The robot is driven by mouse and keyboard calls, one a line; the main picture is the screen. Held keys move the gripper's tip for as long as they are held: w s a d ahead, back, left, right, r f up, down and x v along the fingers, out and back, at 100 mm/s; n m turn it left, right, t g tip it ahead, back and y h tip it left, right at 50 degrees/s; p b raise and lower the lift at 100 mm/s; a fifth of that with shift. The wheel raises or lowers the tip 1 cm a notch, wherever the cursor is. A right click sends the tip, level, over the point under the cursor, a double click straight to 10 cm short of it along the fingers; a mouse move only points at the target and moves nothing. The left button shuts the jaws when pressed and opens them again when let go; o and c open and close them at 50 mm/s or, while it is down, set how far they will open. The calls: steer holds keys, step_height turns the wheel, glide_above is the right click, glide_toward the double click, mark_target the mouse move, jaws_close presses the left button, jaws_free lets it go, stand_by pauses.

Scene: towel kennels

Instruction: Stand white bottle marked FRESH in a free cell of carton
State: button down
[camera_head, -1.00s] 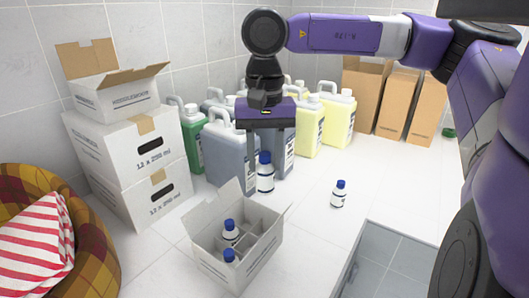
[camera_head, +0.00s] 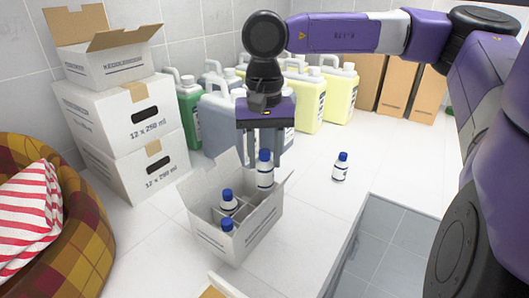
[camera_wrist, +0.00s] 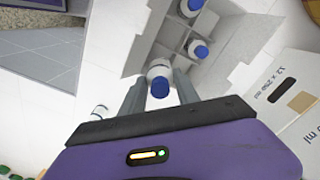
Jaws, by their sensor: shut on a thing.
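My gripper (camera_head: 266,160) points down and is shut on a white bottle (camera_head: 265,176) with a blue cap. The bottle is upright, at the back right end of the open white carton (camera_head: 262,226); I cannot tell whether its base is inside a cell. In the wrist view the bottle (camera_wrist: 158,68) is between the fingers, near the carton's edge. Two blue-capped bottles (camera_head: 227,196) (camera_head: 227,225) stand in cells on the carton's left side; cells to their right look empty. The word on the held bottle is not readable.
Another blue-capped bottle (camera_head: 340,166) stands alone on the floor to the right. Large jerrycans (camera_head: 215,135) stand behind the carton. Stacked white boxes (camera_head: 135,140) and a plaid basket (camera_head: 70,250) are at left. A grey-topped unit (camera_head: 385,240) is front right.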

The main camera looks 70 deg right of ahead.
mark_target(265, 187)
steer(key=shift+f+b, duration=4.05)
steer(key=shift+f, duration=0.7)
steer(key=shift+c, duration=1.3)
jaws_free()
steer(key=shift+r, duration=0.15)
steer(key=shift+r+p, duration=2.95)
steer(key=shift+r, duration=2)
